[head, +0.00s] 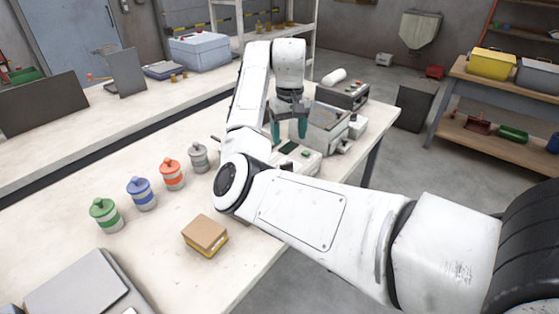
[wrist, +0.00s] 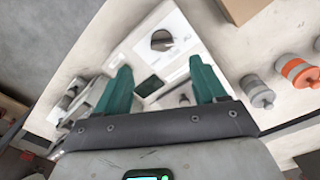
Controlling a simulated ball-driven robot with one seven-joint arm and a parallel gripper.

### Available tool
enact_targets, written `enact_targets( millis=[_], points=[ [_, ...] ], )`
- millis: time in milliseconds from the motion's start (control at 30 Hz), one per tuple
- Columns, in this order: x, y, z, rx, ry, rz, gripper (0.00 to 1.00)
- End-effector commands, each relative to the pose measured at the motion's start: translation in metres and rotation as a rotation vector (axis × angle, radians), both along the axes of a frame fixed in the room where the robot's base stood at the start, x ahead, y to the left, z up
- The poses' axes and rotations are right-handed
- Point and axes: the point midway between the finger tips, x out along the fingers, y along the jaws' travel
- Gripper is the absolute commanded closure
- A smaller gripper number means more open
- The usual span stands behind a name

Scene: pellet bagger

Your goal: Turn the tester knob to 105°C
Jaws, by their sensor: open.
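The tester appears to be the low white unit (head: 296,158) on the bench, with a small dark screen and a green spot on top. In the wrist view the white unit (wrist: 178,72) lies beyond my fingers, with its dark screen (wrist: 148,86) between them. A dark round part, perhaps the knob (wrist: 161,40), sits on its top face past the fingertips. Its setting is too small to read. In the head view I cannot make out the knob. My gripper (head: 289,140) is open and empty above the unit, its teal fingers apart, also in the wrist view (wrist: 160,64).
Several lidded jars stand left of the unit, including a grey one (head: 199,157) and an orange one (head: 172,173). A cardboard box (head: 205,234) lies nearer the bench's front edge. A boxy metal machine (head: 328,128) stands close behind the unit. My arm crosses over the bench's front edge.

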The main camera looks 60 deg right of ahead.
Motion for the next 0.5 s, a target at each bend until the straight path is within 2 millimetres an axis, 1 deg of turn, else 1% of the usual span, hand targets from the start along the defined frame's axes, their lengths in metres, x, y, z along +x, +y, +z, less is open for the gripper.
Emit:
enact_targets(
  millis=[67, 167, 267, 400, 500],
  points=[
    [0.001, -0.001, 0.001, 0.008, -0.002, 0.001, 0.30],
    [0.000, -0.001, -0.007, 0.009, -0.001, 0.002, 0.30],
    [0.000, -0.001, -0.022, 0.008, 0.001, 0.003, 0.30],
    [-0.001, -0.001, -0.050, 0.006, 0.002, 0.001, 0.30],
    [0.000, 0.000, -0.066, 0.007, 0.000, 0.003, 0.30]
  ],
)
